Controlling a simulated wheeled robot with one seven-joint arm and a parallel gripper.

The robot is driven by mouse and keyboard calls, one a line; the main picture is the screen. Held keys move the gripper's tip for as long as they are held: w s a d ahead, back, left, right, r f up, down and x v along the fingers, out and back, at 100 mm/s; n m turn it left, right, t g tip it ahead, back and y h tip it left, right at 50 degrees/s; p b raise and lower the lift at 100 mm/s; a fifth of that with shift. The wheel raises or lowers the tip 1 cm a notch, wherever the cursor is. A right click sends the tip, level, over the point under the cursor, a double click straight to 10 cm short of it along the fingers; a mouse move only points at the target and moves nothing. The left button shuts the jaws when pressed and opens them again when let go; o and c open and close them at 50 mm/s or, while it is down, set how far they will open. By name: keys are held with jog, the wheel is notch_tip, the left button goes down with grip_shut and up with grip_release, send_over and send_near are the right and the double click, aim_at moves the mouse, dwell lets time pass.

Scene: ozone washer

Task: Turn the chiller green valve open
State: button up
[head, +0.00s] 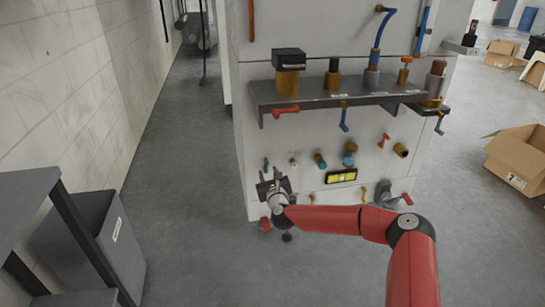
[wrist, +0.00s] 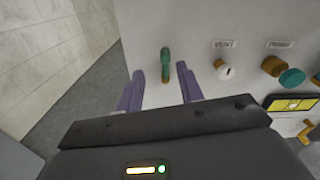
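Nothing is seen held.
A dark shelf with valves (head: 335,98) juts out above. A grey bin (head: 100,240) stands at left. Open floor lies between bin and panel.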

aim_at(267, 164)
jog(key=shift+w+d+f+m+h, duration=0.1)
jog(key=shift+w+m+h, duration=0.1)
jog(key=shift+w, duration=0.15)
jog(key=shift+w+d+m+h, duration=0.1)
jog(key=shift+w+m, duration=0.1)
jog(key=shift+w, duration=0.15)
jog(key=shift+x, duration=3.4)
jog(key=shift+a, duration=0.1)
grip_shut()
